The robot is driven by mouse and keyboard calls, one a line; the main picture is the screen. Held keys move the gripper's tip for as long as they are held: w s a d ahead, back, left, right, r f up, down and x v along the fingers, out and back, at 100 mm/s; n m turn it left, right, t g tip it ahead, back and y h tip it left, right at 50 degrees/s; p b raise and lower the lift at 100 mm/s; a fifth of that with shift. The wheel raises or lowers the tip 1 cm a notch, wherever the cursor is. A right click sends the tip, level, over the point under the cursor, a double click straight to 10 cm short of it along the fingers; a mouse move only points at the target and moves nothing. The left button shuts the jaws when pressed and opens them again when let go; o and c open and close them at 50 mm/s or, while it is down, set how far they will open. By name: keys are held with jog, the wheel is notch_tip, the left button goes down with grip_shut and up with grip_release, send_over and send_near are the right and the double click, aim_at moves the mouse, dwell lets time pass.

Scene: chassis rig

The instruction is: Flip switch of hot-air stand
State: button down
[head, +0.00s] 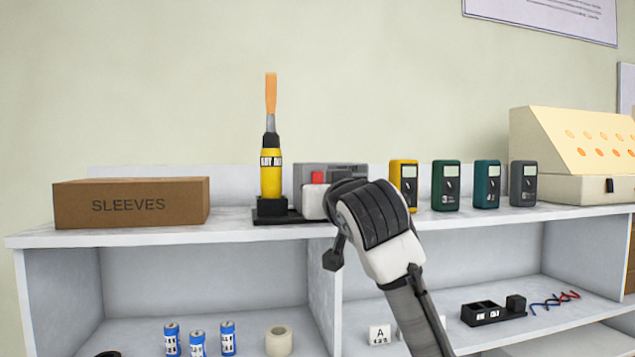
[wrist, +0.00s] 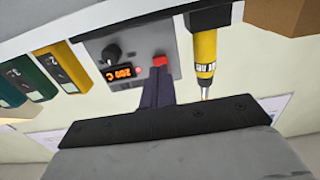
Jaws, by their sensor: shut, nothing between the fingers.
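The hot-air stand is a grey control box (head: 303,172) on the shelf top, with a yellow hot-air tool (head: 271,170) upright in a black holder at its left. A red switch (head: 318,177) is on the box front. In the wrist view, which is upside down, the switch (wrist: 160,61) shows at the tips of my gripper (wrist: 158,78). My gripper is shut and empty; I cannot tell whether its tips touch the switch. The box (wrist: 115,45) also has a black knob, a lit orange display and a red light. My arm hides the box's right part in the head view.
A brown SLEEVES box (head: 131,204) stands to the left. Several meters, starting with a yellow one (head: 404,186), stand close at the right, before a beige sloped case (head: 560,145).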

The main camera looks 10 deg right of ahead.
jog(key=shift+w+p, duration=0.65)
jog(key=shift+w, duration=1)
jog(key=shift+s, duration=0.1)
jog(key=s+b, duration=0.2)
jog(key=s, duration=0.6)
jog(key=shift+w, duration=0.1)
dwell(0.4)
